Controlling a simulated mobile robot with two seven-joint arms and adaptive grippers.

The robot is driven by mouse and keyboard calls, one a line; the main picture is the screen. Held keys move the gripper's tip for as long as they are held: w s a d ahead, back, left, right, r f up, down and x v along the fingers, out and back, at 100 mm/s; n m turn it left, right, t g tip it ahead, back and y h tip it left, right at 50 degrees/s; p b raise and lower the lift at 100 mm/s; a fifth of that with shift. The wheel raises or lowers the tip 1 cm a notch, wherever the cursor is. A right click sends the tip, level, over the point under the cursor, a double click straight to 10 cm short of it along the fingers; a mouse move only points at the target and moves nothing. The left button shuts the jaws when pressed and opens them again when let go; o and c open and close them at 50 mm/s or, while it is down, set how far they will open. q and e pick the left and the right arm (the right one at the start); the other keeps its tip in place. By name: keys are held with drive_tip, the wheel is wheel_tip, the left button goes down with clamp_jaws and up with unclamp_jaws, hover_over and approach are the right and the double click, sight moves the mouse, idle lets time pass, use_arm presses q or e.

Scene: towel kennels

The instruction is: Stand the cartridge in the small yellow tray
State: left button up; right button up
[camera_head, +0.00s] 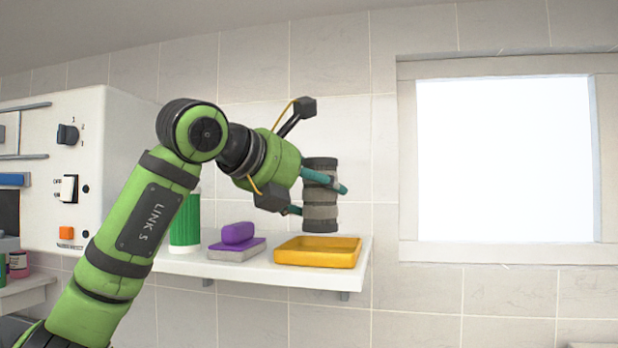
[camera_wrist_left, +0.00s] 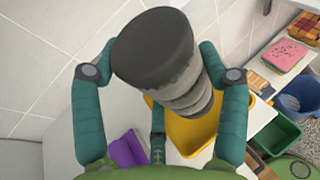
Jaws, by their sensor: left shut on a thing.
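The cartridge (camera_head: 320,205) is a grey and dark banded cylinder, held upright by my left gripper (camera_head: 318,195). The teal fingers are closed around its sides. In the left wrist view the cartridge (camera_wrist_left: 158,55) shows its dark top end between the fingers of my left gripper (camera_wrist_left: 163,75). The small yellow tray (camera_head: 318,258) sits at the right end of the white shelf. The cartridge's lower end is at the tray's back rim in the head view. The tray (camera_wrist_left: 190,140) shows below the cartridge in the wrist view. I cannot tell whether they touch. My right gripper is out of view.
The white shelf (camera_head: 190,264) also bears a purple block (camera_head: 238,233) on a purple and grey pad (camera_head: 236,250) and a green bottle (camera_head: 185,222), left of the tray. A white machine (camera_head: 110,150) stands at the left. A window is at the right.

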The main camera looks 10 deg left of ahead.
sight(304, 207)
use_arm(q)
drive_tip(key=shift+w+f+b, duration=0.2)
drive_tip(key=shift+f+b, duration=1.5)
drive_tip(key=shift+f, duration=0.2)
drive_tip(key=o, duration=1.2)
drive_tip(key=shift+o, duration=0.2)
drive_tip(key=v, duration=1.2)
